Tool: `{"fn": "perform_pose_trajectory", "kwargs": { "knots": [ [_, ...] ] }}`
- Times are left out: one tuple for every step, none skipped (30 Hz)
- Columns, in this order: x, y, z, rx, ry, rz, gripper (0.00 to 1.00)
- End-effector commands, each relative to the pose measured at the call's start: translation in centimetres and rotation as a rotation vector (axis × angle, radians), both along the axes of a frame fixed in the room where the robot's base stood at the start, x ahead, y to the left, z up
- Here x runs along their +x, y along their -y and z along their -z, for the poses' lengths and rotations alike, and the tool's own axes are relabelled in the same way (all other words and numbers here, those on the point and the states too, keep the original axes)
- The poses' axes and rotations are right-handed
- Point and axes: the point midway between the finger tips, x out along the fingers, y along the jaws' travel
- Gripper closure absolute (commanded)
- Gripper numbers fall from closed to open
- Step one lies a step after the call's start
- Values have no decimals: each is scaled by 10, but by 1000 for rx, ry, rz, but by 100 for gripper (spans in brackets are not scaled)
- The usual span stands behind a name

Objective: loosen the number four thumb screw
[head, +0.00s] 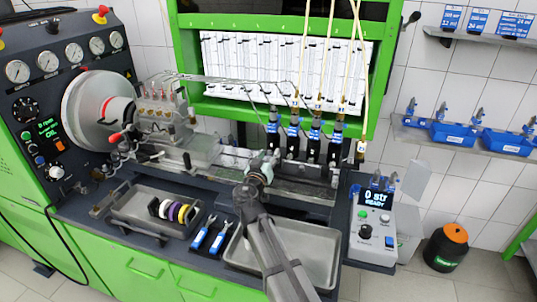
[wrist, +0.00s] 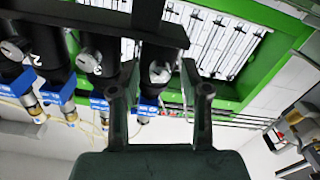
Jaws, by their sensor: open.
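In the wrist view, a row of black holders with round silver thumb screws runs across the upper left. A "2" shows on the left holder (wrist: 58,58), and a mark like a "3" on the one beside it. The thumb screw on the following holder, the number four screw (wrist: 158,73) by the order of the row, shows between the fingertips. My gripper (wrist: 158,78) is open, with one finger on each side of that screw; I see no contact. In the head view my gripper (head: 259,172) is in front of the black injector row (head: 315,147); the screws are too small to make out there.
A dark bar (wrist: 100,18) crosses above the holders in the wrist view. Blue-collared injector ends and thin hoses are close by. In the head view, a metal tray (head: 318,262) lies below my arm, with blue-handled tools (head: 219,238) to its left and a control box (head: 372,222) to the right.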

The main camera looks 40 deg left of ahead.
Motion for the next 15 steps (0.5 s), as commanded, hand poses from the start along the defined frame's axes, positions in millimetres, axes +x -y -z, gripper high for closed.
{"fn": "perform_pose_trajectory", "kwargs": {
  "knots": [
    [1, 0, 0, 0, 0, 0, 53],
    [1, -1, 0, 0, 0, 0, 53],
    [1, 0, 0, 0, 0, 0, 53],
    [1, 0, 0, 0, 0, 0, 53],
    [1, 0, 0, 0, 0, 0, 53],
    [1, 0, 0, 0, 0, 0, 53],
    [1, 0, 0, 0, 0, 0, 53],
    [1, 0, 0, 0, 0, 0, 53],
    [1, 0, 0, 0, 0, 0, 64],
    [1, 0, 0, 0, 0, 0, 75],
    [1, 0, 0, 0, 0, 0, 85],
    [1, 0, 0, 0, 0, 0, 99],
    [1, 0, 0, 0, 0, 0, 100],
    [1, 0, 0, 0, 0, 0, 100],
    [1, 0, 0, 0, 0, 0, 100]
  ]
}}
